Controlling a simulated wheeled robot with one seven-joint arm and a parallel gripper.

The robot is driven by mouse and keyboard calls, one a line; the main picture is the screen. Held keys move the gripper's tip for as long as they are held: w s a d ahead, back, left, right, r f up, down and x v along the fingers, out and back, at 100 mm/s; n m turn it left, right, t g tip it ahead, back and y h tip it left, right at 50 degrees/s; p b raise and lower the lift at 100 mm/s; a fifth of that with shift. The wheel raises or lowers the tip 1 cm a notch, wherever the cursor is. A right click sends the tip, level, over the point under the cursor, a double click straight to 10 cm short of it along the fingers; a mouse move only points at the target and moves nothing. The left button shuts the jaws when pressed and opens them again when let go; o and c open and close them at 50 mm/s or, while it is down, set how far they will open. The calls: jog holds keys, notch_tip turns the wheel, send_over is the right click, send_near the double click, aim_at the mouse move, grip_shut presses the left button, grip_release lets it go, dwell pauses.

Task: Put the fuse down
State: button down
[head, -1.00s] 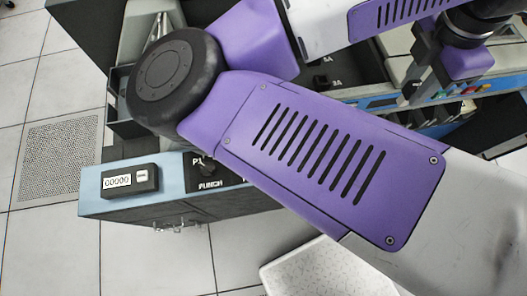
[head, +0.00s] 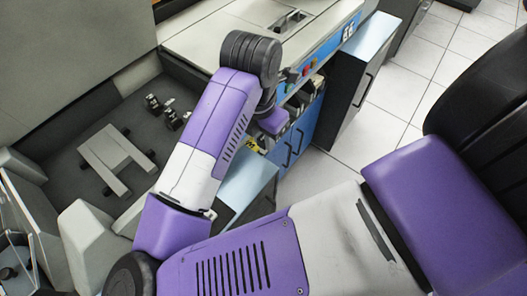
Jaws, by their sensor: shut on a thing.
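My gripper (head: 264,132) is small in the head view, at the far end of my arm, beside the blue front of a card machine. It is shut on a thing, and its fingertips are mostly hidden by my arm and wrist. I cannot make out the fuse clearly. A small yellow and black patch shows just below and left of the gripper, and I cannot tell whether it belongs to the fuse.
The beige machine top (head: 205,45) lies behind my arm. A dark recessed bay with a pale H-shaped bracket (head: 118,160) and small black parts (head: 170,116) is at left. A dark cabinet (head: 358,85) stands at right. Tiled floor (head: 330,172) is open beyond it.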

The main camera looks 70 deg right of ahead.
aim_at(264, 153)
jog(key=shift+f, duration=3.2)
jog(key=shift+f+b, duration=0.2)
jog(key=shift+b, duration=0.2)
jog(key=c, duration=1.2)
grip_release()
jog(key=shift+r, duration=0.15)
